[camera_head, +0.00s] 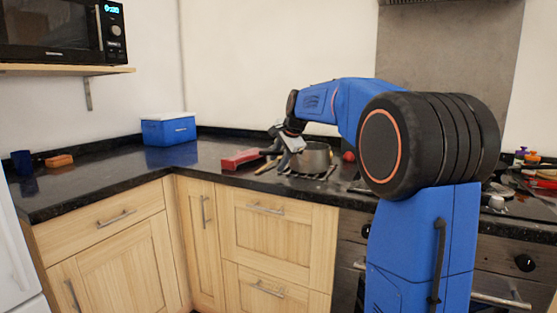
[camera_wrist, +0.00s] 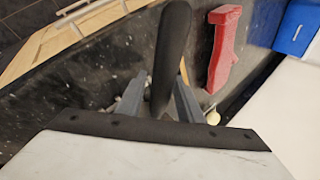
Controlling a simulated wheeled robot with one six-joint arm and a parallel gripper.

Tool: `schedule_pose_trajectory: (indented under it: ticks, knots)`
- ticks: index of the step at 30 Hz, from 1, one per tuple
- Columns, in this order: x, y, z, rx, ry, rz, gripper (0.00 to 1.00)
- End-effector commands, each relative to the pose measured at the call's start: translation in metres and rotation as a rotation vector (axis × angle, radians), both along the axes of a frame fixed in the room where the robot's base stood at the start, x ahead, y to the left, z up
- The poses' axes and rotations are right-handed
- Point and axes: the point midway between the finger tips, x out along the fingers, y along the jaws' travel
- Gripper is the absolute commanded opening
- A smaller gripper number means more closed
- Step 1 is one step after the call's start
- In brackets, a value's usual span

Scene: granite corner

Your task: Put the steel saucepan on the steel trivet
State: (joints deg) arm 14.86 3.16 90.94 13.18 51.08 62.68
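The steel saucepan (camera_head: 315,157) is upright at the back of the counter, in front of the wall. Metal bars, seemingly the steel trivet (camera_head: 312,176), show right beneath it; I cannot tell whether pan and bars touch. My gripper (camera_head: 283,149) is at the pan's left side, pointing down. In the wrist view a dark handle (camera_wrist: 173,40), seemingly the saucepan's, runs between the two fingers of my gripper (camera_wrist: 160,98). The fingers are close to its sides, but whether they press on it is unclear. The pan's body is hidden in the wrist view.
A red object (camera_head: 241,159) lies left of the pan and shows in the wrist view (camera_wrist: 223,45). A blue box with a white lid (camera_head: 168,130) stands in the corner. A blue cup (camera_head: 22,163) and an orange block (camera_head: 59,160) are far left.

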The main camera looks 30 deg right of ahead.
Motion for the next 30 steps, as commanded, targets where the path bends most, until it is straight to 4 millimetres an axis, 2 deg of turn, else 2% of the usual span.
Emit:
schedule_pose_trajectory:
  ticks: [11, 24, 30]
  knots:
    - [-0.004, 0.000, 0.008, 0.000, -0.003, 0.000, 0.33]
    - [-0.051, -0.003, 0.069, -0.001, -0.003, -0.001, 0.33]
    - [-0.066, -0.003, 0.089, 0.000, -0.003, 0.000, 0.33]
